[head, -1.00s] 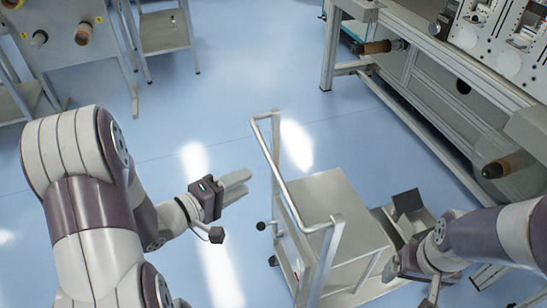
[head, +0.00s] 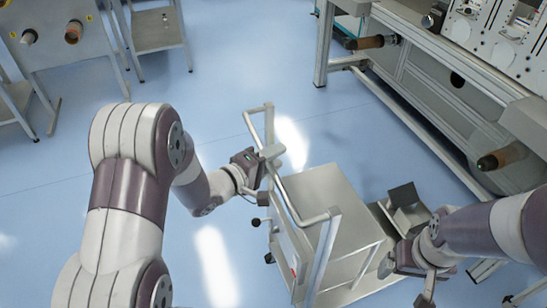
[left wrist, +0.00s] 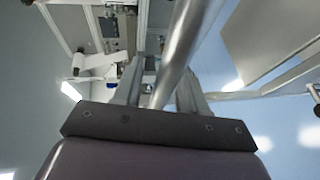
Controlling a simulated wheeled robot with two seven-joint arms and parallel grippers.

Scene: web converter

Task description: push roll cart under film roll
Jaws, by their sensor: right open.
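The grey metal roll cart (head: 325,190) stands in the lower middle of the head view, its tubular push handle on its left side. My left gripper (head: 272,158) is at the far part of this handle. In the left wrist view the handle bar (left wrist: 180,50) passes between the two fingers of my left gripper (left wrist: 160,85); whether they press on it is unclear. My right gripper (head: 408,280) is open and empty beside the cart's right side. I cannot identify the film roll for certain; a pale roll shape (left wrist: 95,62) shows in the left wrist view.
A long machine (head: 440,95) runs along the right, with brown-ended shafts (head: 497,160) sticking out. A stand with cores (head: 60,50) and a shelf table (head: 157,35) stand far left. The blue floor beyond the cart is clear.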

